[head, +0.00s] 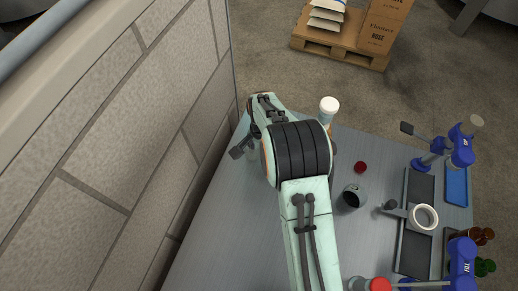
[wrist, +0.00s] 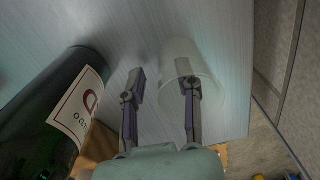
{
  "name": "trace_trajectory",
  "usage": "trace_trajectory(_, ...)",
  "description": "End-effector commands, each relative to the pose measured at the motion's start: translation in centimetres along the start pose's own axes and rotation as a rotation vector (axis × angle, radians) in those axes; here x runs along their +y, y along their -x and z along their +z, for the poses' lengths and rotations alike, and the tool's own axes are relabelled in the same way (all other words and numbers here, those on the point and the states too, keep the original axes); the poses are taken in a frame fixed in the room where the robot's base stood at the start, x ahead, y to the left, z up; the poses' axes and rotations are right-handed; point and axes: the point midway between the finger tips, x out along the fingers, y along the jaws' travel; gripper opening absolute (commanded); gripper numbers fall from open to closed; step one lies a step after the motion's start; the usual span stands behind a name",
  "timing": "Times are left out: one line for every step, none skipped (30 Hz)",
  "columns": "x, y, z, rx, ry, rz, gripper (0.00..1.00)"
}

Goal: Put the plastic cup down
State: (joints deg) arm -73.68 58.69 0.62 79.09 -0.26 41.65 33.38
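The plastic cup (wrist: 208,62) is pale and translucent, in the upper middle-right of the wrist view, close to the table's edge. My gripper (wrist: 162,88) is open, with a wide gap between its two dark fingers. The right finger overlaps the cup in the picture; whether it touches the cup or is inside it, I cannot tell. The left finger is apart from the cup, over bare table. In the head view my arm hides the cup and most of the gripper.
A green bottle (wrist: 45,125) with a white label is close on the left in the wrist view. In the head view a dark grey mug (head: 351,198), a red cap (head: 360,167) and blue bench tools (head: 460,152) are right of my arm. A brick wall (head: 130,130) borders the left.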

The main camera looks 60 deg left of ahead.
Motion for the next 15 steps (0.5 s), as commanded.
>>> trace_trajectory(-0.1,0.6,-0.1,0.002,0.0,-0.002,0.33)
trace_trajectory(-0.1,1.1,-0.1,0.002,0.0,-0.002,0.33)
trace_trajectory(-0.1,1.8,-0.1,0.004,0.0,-0.003,0.33)
trace_trajectory(-0.1,2.4,-0.1,0.003,-0.001,-0.003,0.33)
trace_trajectory(-0.1,3.1,-0.1,0.004,-0.001,-0.003,0.33)
trace_trajectory(-0.1,4.0,-0.1,0.004,-0.001,-0.003,0.33)
trace_trajectory(-0.1,4.8,-0.1,0.005,-0.001,-0.003,0.33)
trace_trajectory(-0.1,5.5,-0.1,0.004,-0.001,-0.003,0.33)
trace_trajectory(-0.1,6.5,-0.1,0.004,0.0,-0.003,0.33)
trace_trajectory(-0.1,7.2,-0.1,0.004,0.0,-0.003,0.33)
trace_trajectory(-0.1,7.8,-0.1,0.004,0.001,-0.003,0.33)
trace_trajectory(-0.1,8.6,-0.1,0.003,0.001,-0.003,0.33)
trace_trajectory(-0.1,9.2,-0.1,0.004,0.0,-0.003,0.33)
trace_trajectory(-0.1,9.7,0.0,0.003,0.0,-0.002,0.33)
trace_trajectory(-0.1,10.3,-0.1,0.003,0.0,-0.002,0.33)
